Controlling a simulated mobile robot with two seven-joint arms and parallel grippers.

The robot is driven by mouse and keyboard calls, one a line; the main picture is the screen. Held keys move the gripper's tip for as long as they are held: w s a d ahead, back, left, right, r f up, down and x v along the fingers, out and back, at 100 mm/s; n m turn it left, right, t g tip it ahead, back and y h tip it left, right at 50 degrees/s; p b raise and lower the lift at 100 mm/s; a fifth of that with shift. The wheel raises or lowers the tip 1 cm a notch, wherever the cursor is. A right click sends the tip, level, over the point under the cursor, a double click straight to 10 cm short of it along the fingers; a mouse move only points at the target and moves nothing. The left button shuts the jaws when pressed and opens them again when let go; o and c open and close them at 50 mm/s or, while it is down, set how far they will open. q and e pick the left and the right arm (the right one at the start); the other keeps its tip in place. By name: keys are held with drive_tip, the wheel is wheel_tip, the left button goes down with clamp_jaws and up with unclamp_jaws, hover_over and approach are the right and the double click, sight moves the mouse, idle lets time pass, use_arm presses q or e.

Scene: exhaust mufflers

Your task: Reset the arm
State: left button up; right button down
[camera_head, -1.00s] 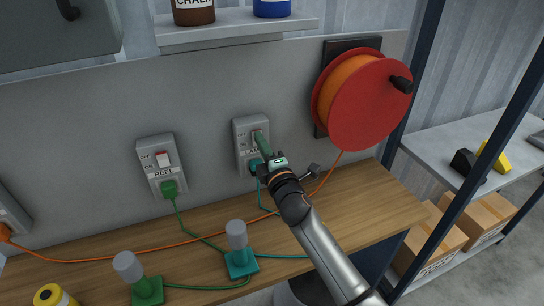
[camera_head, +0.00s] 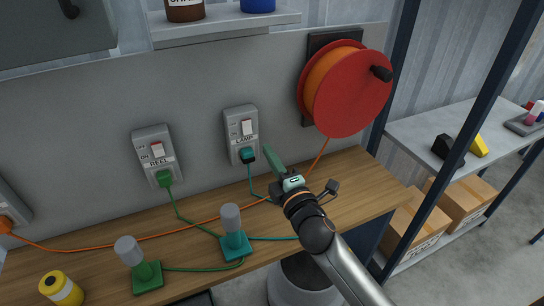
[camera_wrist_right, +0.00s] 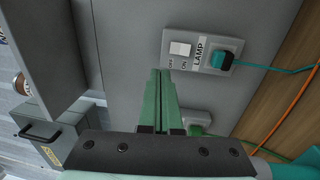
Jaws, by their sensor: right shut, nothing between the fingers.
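My right gripper (camera_head: 272,157) has green fingers pressed together with nothing between them. It is in front of the grey wall panel, to the right of the LAMP switch box (camera_head: 241,135) and apart from it in the head view. The LAMP box has a white rocker switch and a teal plug in its socket. In the right wrist view the shut gripper (camera_wrist_right: 159,100) points up the picture, and the LAMP box (camera_wrist_right: 202,52) is to its right. My left gripper is not in view.
A REEL switch box (camera_head: 157,157) with a green plug is on the panel to the left. A red cable reel (camera_head: 347,90) is mounted to the right. Two lamps, one on a teal base (camera_head: 235,245) and one on a green base (camera_head: 147,278), stand on the wooden bench with cords and a yellow can (camera_head: 61,289).

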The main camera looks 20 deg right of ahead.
drive_tip(key=shift+s, duration=0.5)
drive_tip(key=s+a+f+m+g+y+p, duration=0.1)
drive_tip(key=s+a+f+m+g+p, duration=0.1)
drive_tip(key=s+f+m+g, duration=0.8)
drive_tip(key=s+a+f+m, duration=0.1)
drive_tip(key=s+f+m, duration=0.5)
drive_tip(key=s+f, duration=0.9)
wheel_tip(320, 180, down, 4)
drive_tip(key=shift+s+r+y, duration=0.2)
drive_tip(key=shift+y, duration=0.2)
